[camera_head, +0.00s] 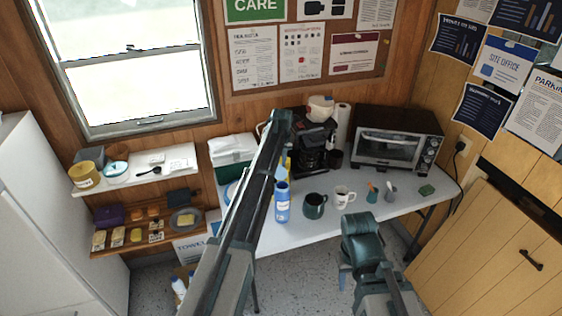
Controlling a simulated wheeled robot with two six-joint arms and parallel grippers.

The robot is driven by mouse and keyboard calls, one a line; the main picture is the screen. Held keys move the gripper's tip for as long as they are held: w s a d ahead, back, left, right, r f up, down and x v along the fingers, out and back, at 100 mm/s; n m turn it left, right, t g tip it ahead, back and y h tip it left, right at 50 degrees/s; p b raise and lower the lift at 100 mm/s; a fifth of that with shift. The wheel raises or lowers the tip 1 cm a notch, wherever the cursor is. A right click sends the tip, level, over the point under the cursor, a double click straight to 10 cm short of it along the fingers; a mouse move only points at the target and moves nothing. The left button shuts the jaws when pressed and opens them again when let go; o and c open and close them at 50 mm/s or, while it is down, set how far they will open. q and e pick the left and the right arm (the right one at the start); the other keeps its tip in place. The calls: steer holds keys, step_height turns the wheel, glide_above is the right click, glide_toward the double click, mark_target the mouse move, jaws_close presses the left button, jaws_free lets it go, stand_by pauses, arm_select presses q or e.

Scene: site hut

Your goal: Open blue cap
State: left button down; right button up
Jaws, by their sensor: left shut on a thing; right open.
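A blue bottle (282,209) with a white mark stands upright on the table. Its blue cap (281,187) is at the top, and I see no gap between cap and bottle. My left arm rises across the middle of the view and hides much of what lies behind it. My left gripper (284,170) is at the top of the bottle, shut on the blue cap; its fingers are mostly hidden. My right gripper (346,278) is low and to the right, in front of the table's edge, open and apart from the bottle. Its fingers are small and partly hidden by my wrist.
On the white table (335,220), a dark mug (314,206) and a white mug (344,197) stand right of the bottle. Behind are a coffee maker (312,140) and a toaster oven (395,140). Shelves (140,172) with containers hang at the left.

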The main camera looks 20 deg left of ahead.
arm_select(q)
steer(key=shift+w+a+f+g+h+b, duration=0.3)
steer(key=shift+w+g, duration=0.25)
steer(key=shift+g, duration=0.25)
steer(key=shift+w+a+f+g+h+b, duration=0.25)
steer(key=shift+w+f+g+h, duration=0.2)
steer(key=shift+g, duration=0.35)
steer(key=c, duration=0.8)
jaws_free()
steer(key=shift+w, duration=0.1)
steer(key=shift+o, duration=0.2)
steer(key=shift+r, duration=0.15)
